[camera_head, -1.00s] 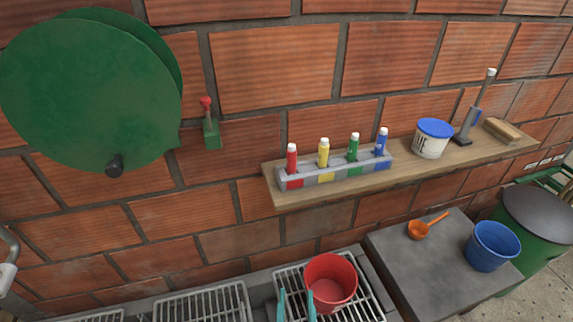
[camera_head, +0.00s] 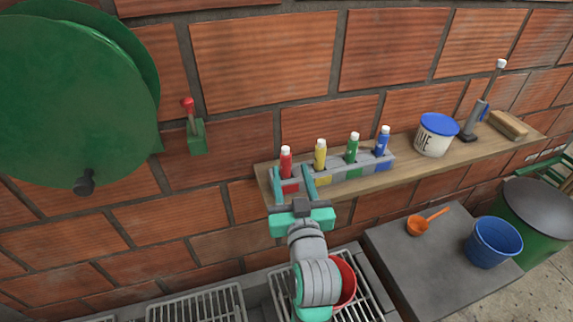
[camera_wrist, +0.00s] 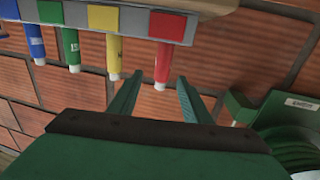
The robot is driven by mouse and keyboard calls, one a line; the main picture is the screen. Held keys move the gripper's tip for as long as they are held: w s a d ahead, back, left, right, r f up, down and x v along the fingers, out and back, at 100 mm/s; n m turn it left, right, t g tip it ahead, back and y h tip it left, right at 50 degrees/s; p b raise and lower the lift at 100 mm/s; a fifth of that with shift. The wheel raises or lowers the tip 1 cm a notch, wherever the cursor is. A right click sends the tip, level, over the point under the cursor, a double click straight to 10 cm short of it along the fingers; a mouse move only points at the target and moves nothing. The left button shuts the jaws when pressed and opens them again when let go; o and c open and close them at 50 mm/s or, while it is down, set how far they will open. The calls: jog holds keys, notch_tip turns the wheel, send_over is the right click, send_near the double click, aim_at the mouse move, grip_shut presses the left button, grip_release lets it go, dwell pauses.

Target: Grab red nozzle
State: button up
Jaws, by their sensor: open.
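The red nozzle (camera_head: 286,162) is a red tube with a white tip. It stands upright at the left end of a grey rack (camera_head: 338,177) on the wooden shelf. My gripper (camera_head: 293,172) is open in front of it, with the fingers on either side of it in the head view. In the wrist view, the red nozzle (camera_wrist: 163,66) appears upside down, just beyond and between the open fingertips (camera_wrist: 158,80). No contact between fingers and nozzle shows.
Yellow (camera_head: 320,155), green (camera_head: 352,148) and blue (camera_head: 382,141) nozzles stand to the right in the same rack. A white bucket with blue lid (camera_head: 435,140) is further right on the shelf (camera_head: 410,168). A red bucket (camera_head: 346,282) is below, partly hidden by my arm. A red-knobbed lever (camera_head: 194,130) is left.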

aim_at(286, 162)
jog(key=w, duration=0.2)
jog(key=w+a, duration=0.1)
jog(key=w, duration=0.2)
jog(key=shift+a+r, duration=0.1)
jog(key=shift+a, duration=0.1)
jog(key=shift+w+a+r, duration=0.1)
jog(key=shift+w+a, duration=0.05)
jog(key=shift+w, duration=1.15)
jog(key=shift+w+a+r, duration=0.1)
jog(key=shift+w, duration=1.2)
grip_shut()
